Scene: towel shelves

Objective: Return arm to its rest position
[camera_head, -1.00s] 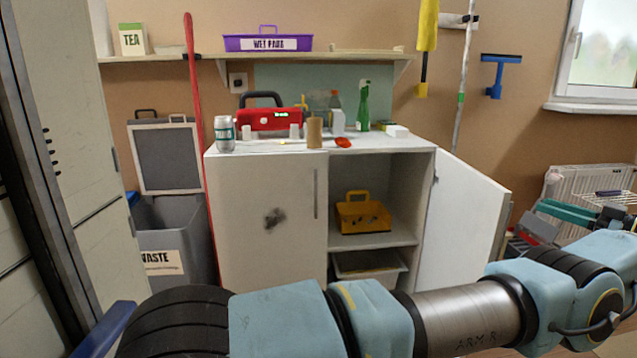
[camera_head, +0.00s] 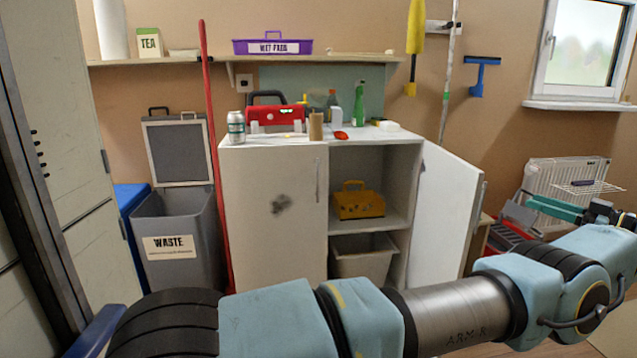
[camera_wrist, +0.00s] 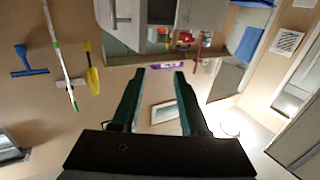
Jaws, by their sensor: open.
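My arm stretches across the bottom of the head view toward the right edge, with its blue links and metal section in the foreground. My gripper (camera_wrist: 160,72) shows in the wrist view, its two green fingers apart with nothing between them. In that view the room appears upside down, with the wall and ceiling beyond the fingers. The gripper touches nothing that I can see.
A white cabinet (camera_head: 262,215) has its right door (camera_head: 445,212) swung open. A yellow caddy (camera_head: 359,203) sits inside. The grey waste bin (camera_head: 170,235) stands left of it, beside a red pole (camera_head: 213,150). A white wire rack (camera_head: 570,182) is at the right, near my arm.

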